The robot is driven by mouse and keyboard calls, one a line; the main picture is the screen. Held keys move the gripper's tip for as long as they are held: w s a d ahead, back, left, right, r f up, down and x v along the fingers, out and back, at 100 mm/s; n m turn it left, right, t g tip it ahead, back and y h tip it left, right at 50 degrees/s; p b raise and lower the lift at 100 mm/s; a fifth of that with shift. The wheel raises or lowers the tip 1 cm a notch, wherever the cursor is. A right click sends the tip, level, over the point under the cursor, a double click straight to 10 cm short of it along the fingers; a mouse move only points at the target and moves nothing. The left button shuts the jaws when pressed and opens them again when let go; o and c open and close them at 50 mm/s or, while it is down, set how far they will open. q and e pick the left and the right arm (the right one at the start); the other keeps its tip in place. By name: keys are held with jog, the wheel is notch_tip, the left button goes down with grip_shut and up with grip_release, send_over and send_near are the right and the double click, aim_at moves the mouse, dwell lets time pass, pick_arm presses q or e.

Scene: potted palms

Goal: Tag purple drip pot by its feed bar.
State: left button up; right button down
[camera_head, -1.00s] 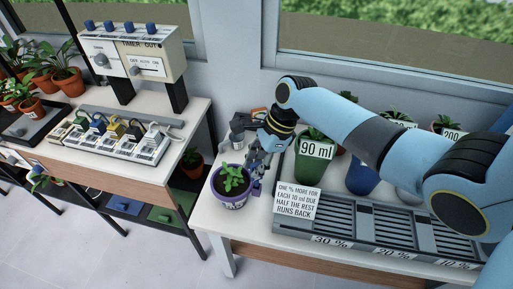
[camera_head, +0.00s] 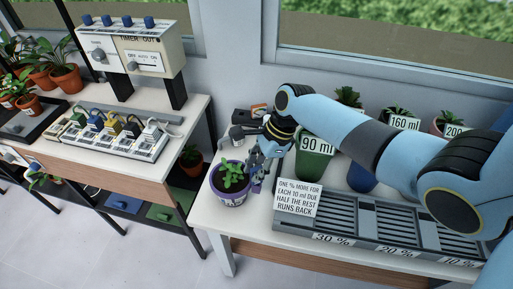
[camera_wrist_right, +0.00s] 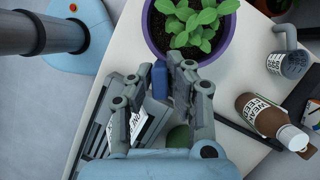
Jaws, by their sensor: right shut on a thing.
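The purple pot (camera_head: 230,199) with a leafy green plant stands near the left end of the white table. In the wrist view its dark purple rim (camera_wrist_right: 232,38) shows at the top. My right gripper (camera_head: 256,168) is beside the pot, on its right. The gripper's fingers (camera_wrist_right: 172,72) are shut on a small blue-purple piece (camera_wrist_right: 159,80), which lies close to the pot's rim; I cannot tell whether they touch. A grey slatted tray (camera_head: 345,222) with labels 30 %, 20 % and 10 % runs along the table front. My left gripper is out of view.
A white sign (camera_head: 298,199) about percent and ml leans at the tray's left end. A green pot (camera_head: 313,168) labelled 90 ml stands behind it, with other labelled pots to the right. The wrist view shows a brown bottle (camera_wrist_right: 262,113) and a grey can (camera_wrist_right: 290,62).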

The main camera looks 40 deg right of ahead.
jog(key=c, duration=0.7)
grip_release()
jog(key=shift+r, duration=0.1)
notch_tip(320, 180, up, 3)
jog(key=p, duration=0.3)
jog(key=shift+r, duration=2.4)
